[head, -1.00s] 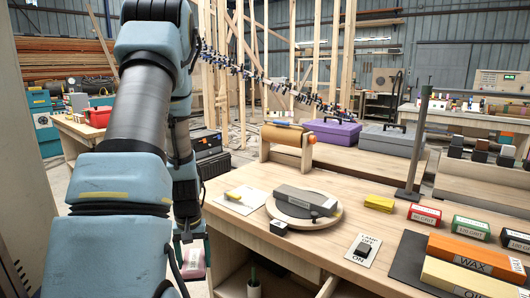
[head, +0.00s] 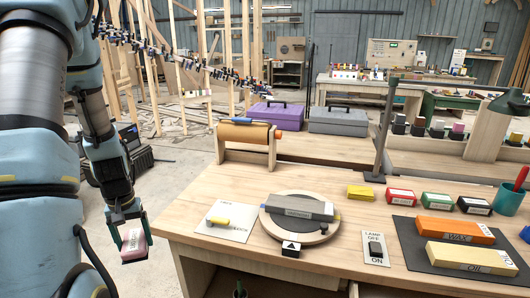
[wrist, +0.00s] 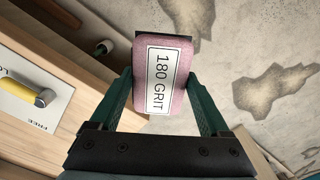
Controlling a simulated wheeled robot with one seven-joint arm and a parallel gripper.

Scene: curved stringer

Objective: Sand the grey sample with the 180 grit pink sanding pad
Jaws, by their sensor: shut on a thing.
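My gripper (head: 128,222) is shut on the pink sanding pad (head: 134,246). It holds the pad out past the left end of the workbench, over the floor. In the wrist view the pink pad (wrist: 163,75) sits between both fingers, and its white label reads 180 GRIT. The grey sample (head: 299,207) is a long bar lying across a round turntable (head: 270,227) on the bench. The pad is well to the left of the sample and apart from it.
A white card (head: 222,222) with a yellow piece lies left of the turntable. A lamp switch plate (head: 374,249), a yellow block (head: 360,192), labelled grit blocks (head: 400,196), and orange and yellow stones (head: 455,230) are to the right. A paper roll (head: 245,134) and a post (head: 383,135) stand behind.

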